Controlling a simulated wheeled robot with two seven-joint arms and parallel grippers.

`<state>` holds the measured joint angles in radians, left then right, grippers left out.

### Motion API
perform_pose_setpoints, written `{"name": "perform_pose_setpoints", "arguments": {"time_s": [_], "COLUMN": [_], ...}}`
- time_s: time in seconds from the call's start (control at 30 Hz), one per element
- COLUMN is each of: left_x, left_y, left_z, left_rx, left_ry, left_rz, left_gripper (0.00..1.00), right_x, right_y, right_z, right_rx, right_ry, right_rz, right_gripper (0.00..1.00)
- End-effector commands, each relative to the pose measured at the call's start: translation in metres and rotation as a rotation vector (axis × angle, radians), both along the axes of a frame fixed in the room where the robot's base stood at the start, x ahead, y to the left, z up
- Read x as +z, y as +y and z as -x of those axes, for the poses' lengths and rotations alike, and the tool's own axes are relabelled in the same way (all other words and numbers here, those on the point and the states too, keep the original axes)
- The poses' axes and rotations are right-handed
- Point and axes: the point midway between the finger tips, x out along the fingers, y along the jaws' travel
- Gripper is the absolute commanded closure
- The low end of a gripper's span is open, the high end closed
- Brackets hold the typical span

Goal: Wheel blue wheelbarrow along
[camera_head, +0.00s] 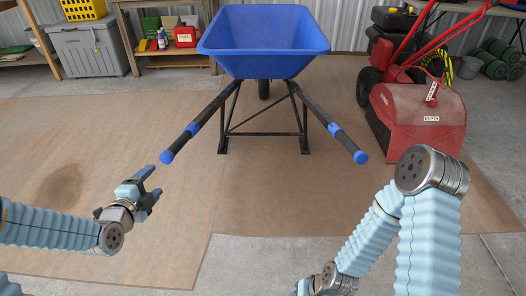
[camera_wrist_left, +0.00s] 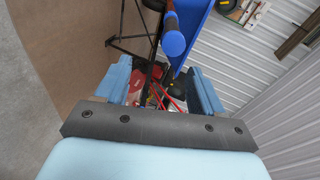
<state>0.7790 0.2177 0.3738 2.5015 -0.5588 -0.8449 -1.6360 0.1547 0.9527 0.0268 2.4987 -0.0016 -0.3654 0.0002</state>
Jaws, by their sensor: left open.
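The blue wheelbarrow (camera_head: 262,62) stands upright ahead of me, its tray at the back and its black legs on the floor. Its left handle (camera_head: 194,129) and right handle (camera_head: 333,127) slope toward me and end in blue grips. My left gripper (camera_head: 149,185) is open and empty, just left of and nearer than the left grip, apart from it. In the left wrist view a blue grip end (camera_wrist_left: 173,43) shows beyond the open fingers (camera_wrist_left: 160,90).
A red snow blower (camera_head: 420,110) stands close on the right of the wheelbarrow. A grey storage box (camera_head: 90,50) and a wooden workbench (camera_head: 128,4) are at the back left. Brown mats (camera_head: 90,130) cover the floor, clear around the handles.

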Motion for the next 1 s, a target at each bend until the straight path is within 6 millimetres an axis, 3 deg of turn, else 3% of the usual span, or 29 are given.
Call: {"name": "perform_pose_setpoints", "arguments": {"time_s": [0.03,0.17,0.7,1.0], "left_x": [0.010,0.018,0.003,-0.013], "left_y": [0.005,0.007,-0.003,-0.008], "left_z": [0.001,-0.002,-0.066,-0.107], "left_rx": [-0.006,-0.022,-0.023,-0.023], "left_ry": [-0.034,-0.068,-0.064,-0.066], "left_rz": [-0.060,-0.127,-0.119,-0.122], "left_gripper": [0.32,0.32,0.32,0.32], "right_x": [0.000,0.000,0.007,-0.031], "right_y": [0.000,0.001,0.001,-0.008], "right_z": [0.000,0.000,0.000,-0.003], "right_rx": [0.001,0.001,0.003,-0.015], "right_ry": [-0.001,-0.001,0.001,-0.006], "right_rz": [-0.001,-0.001,-0.002,0.012], "right_gripper": [0.57,0.57,0.57,0.57]}}
